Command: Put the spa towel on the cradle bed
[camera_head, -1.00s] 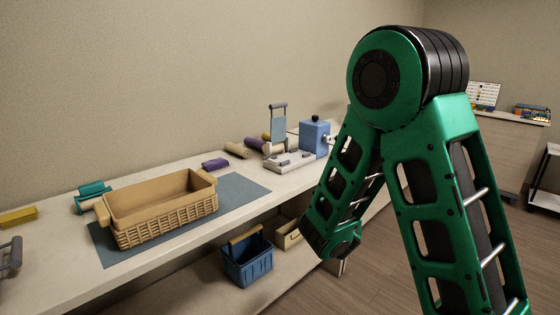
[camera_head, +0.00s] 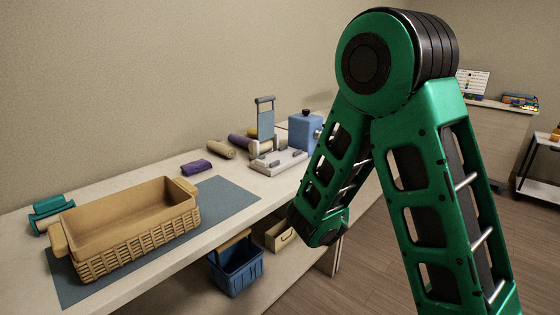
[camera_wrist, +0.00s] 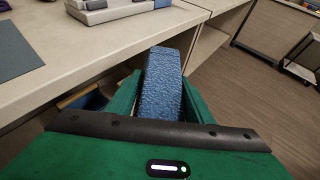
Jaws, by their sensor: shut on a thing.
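A blue, rough-textured folded cloth, which looks like the spa towel (camera_wrist: 163,80), stands between the green fingers of my gripper (camera_wrist: 160,100) in the wrist view. My gripper is shut on it, in front of and below the counter's edge. My gripper and the towel do not show in the head view. A pale grey base with an upright blue panel, perhaps the cradle bed (camera_head: 277,163), stands on the counter near its far end. Part of its grey base (camera_wrist: 108,12) shows at the top of the wrist view, beyond the towel. I cannot tell its bed surface for certain.
A tan woven basket (camera_head: 140,238) stands on a grey mat (camera_head: 228,196) on the counter (camera_head: 110,188). Rolled towels (camera_head: 221,149), a purple cloth (camera_head: 196,167) and a blue box (camera_head: 305,134) are also there. A blue bin (camera_head: 237,268) sits below.

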